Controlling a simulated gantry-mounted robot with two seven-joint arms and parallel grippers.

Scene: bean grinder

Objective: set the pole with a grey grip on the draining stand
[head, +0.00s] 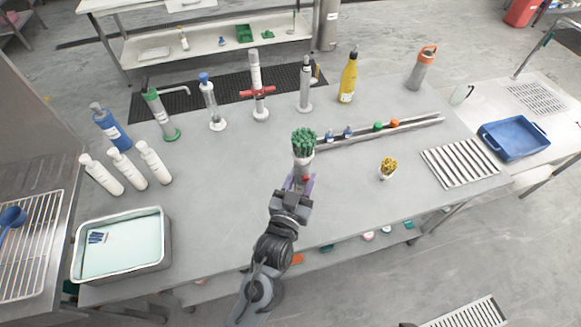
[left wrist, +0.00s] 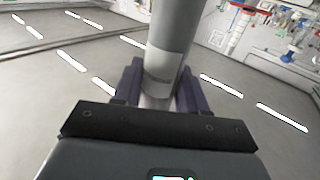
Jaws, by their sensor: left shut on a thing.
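My left gripper (head: 300,184) has purple fingers and is above the front middle of the grey table. It is shut on a grey cylinder (left wrist: 172,45) with a paler lower part, which stands between the fingers in the left wrist view. In the head view a pale body with a clustered green top (head: 303,143) shows at the fingers; I cannot tell if it is all one thing with the cylinder. A slatted pale rack (head: 463,163) lies at the table's right end; I cannot tell if it is the draining stand. My right gripper is out of view.
A long rail (head: 400,129) with small coloured pieces runs behind the gripper. A yellow-topped pot (head: 388,169) stands to the right. White bottles (head: 127,168) and a tray (head: 165,250) of pale liquid are at left. Tall upright tools (head: 305,84) line the back.

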